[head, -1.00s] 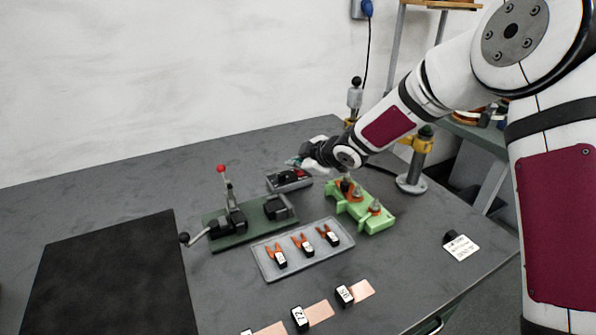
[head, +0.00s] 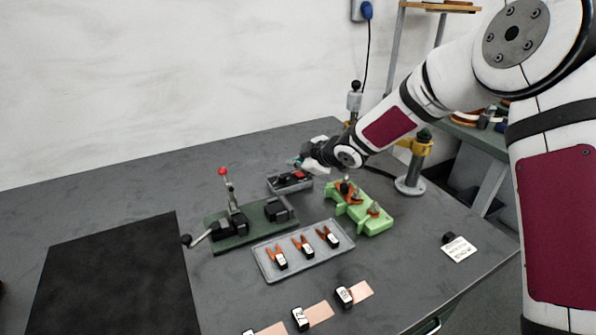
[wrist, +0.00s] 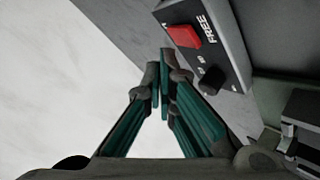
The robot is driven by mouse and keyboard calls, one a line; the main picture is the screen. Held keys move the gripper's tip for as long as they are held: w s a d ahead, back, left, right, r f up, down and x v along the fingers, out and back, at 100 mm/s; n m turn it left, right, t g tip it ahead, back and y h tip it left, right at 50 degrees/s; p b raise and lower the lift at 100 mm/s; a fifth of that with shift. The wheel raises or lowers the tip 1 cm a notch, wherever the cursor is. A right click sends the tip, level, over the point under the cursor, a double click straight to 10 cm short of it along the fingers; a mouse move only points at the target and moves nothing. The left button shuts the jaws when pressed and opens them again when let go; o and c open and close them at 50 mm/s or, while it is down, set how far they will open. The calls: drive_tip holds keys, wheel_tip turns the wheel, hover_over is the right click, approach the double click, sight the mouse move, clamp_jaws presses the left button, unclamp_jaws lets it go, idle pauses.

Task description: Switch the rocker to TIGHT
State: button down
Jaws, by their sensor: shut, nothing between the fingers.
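The rocker (wrist: 183,36) is a red switch on a small dark grey control box (wrist: 228,45). In the wrist view the word FREE is printed beside it. I cannot read TIGHT, and I cannot tell which way the rocker is tipped. My gripper (wrist: 161,75) has teal fingers, shut with nothing between them. Its tips appear just below and left of the rocker, with a small gap in the picture. In the head view my gripper (head: 294,162) is over the far edge of the box (head: 276,187), and the red rocker (head: 298,175) shows just below it.
A black knob (wrist: 210,80) is on the same box. A green lever fixture (head: 235,240) stands in front left, a light green block (head: 375,222) to the right. A grey tray (head: 275,271) with orange-handled pieces lies nearer. A black mat (head: 115,280) is at left.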

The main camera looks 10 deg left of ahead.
sight(299, 176)
idle(0.3)
drive_tip(key=r+p, duration=0.5)
drive_tip(key=shift+s+d, duration=0.15)
drive_tip(key=shift+s, duration=0.15)
